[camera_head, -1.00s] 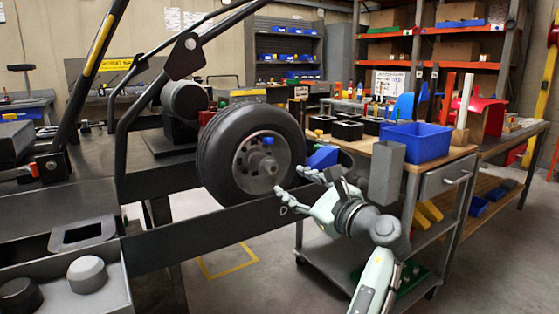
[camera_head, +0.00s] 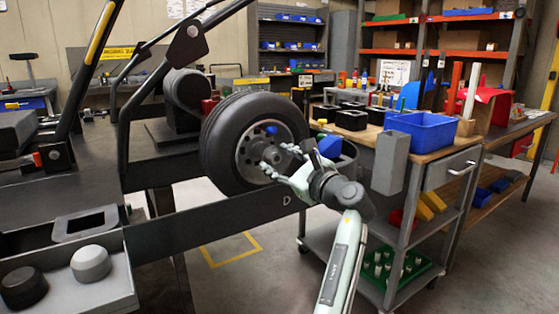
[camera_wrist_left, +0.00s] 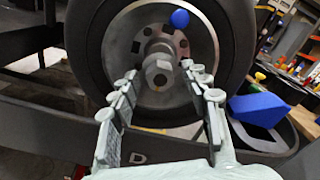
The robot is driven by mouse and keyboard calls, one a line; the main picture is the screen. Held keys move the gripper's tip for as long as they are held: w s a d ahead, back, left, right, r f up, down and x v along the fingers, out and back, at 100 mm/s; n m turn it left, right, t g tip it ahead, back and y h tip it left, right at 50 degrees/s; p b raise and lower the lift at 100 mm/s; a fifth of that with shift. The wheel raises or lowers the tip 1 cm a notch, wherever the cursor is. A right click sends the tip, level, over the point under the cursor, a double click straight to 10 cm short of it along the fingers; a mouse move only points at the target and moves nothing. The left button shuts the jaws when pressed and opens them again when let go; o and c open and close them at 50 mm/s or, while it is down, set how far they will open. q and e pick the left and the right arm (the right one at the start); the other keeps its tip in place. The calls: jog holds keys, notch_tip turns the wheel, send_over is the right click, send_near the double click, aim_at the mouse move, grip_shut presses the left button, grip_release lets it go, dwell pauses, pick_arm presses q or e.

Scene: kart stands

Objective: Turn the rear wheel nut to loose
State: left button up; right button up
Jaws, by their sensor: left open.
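The black-tyred rear wheel (camera_head: 222,150) has a grey rim and a grey hub with a hex nut (camera_wrist_left: 158,72) at its centre. A small blue knob (camera_wrist_left: 180,18) shows on the rim above the nut; it also shows in the head view (camera_head: 271,130). My left gripper (camera_head: 275,156) is in front of the hub, its open fingers pointing at it. In the left wrist view the fingers (camera_wrist_left: 160,86) stand on either side of the nut, apart from each other; I cannot tell whether they touch it. My right gripper is not in view.
The dark kart frame rail (camera_head: 215,225) runs below the wheel. A trolley (camera_head: 460,155) with a blue bin (camera_head: 420,136) and a grey box (camera_head: 390,164) stands close on the right. A blue block (camera_head: 330,146) sits beside the gripper. Grey trays lie at the left front.

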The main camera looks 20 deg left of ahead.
pick_arm(q)
grip_shut()
